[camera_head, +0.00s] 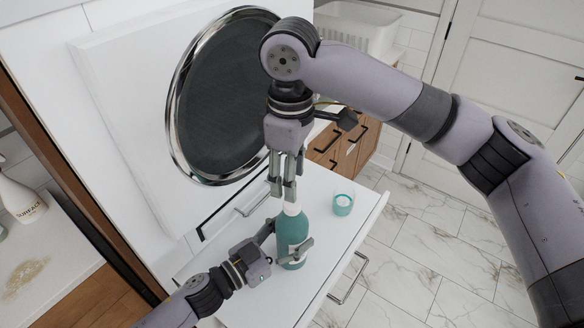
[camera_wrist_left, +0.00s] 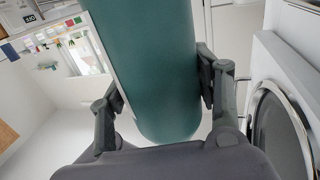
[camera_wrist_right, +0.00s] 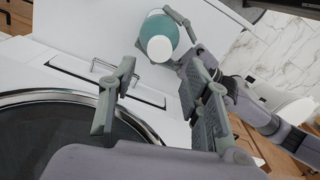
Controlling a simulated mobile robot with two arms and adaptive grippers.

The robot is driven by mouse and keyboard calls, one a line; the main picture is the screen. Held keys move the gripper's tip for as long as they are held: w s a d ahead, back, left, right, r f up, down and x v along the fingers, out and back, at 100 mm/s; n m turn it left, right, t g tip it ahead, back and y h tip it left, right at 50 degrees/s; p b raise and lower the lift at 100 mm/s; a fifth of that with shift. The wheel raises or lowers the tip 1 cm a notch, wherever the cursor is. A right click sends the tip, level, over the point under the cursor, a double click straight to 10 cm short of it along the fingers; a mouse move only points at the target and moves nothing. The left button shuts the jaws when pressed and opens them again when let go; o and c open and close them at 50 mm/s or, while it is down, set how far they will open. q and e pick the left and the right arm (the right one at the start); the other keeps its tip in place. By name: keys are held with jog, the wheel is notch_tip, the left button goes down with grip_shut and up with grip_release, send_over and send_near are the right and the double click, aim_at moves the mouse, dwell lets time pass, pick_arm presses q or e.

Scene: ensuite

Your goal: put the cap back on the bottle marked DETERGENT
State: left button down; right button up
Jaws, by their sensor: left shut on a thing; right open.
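A teal bottle (camera_head: 291,232) with a white top (camera_head: 292,208) is upright at the white surface. No lettering is readable on it. My left gripper (camera_head: 290,256) is shut around its lower body, and the bottle also fills the left wrist view (camera_wrist_left: 155,70). My right gripper (camera_head: 284,195) is open and points down just above the white top, which also shows in the right wrist view (camera_wrist_right: 160,48). I cannot tell whether that white part is the cap or the neck. Whether the bottle's base touches the surface is unclear.
A small teal cup (camera_head: 343,205) with something white inside stands right of the bottle. A round chrome-rimmed door (camera_head: 222,100) stands open behind. The white surface (camera_head: 345,238) ends at the right above a marble floor. A white bottle marked SURFACE (camera_head: 22,200) is far left.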

jog(key=n, duration=0.4)
jog(key=shift+r, duration=0.15)
jog(key=n, duration=0.5)
jog(key=shift+r+n, duration=0.15)
jog(key=shift+n, duration=0.25)
jog(key=n, duration=0.5)
jog(key=shift+r, duration=0.15)
jog(key=n, duration=0.5)
jog(key=shift+d+r, duration=0.1)
jog(key=shift+r, duration=0.05)
send_near(292, 235)
jog(key=shift+w+f, duration=1.55)
jog(key=shift+c, duration=0.5)
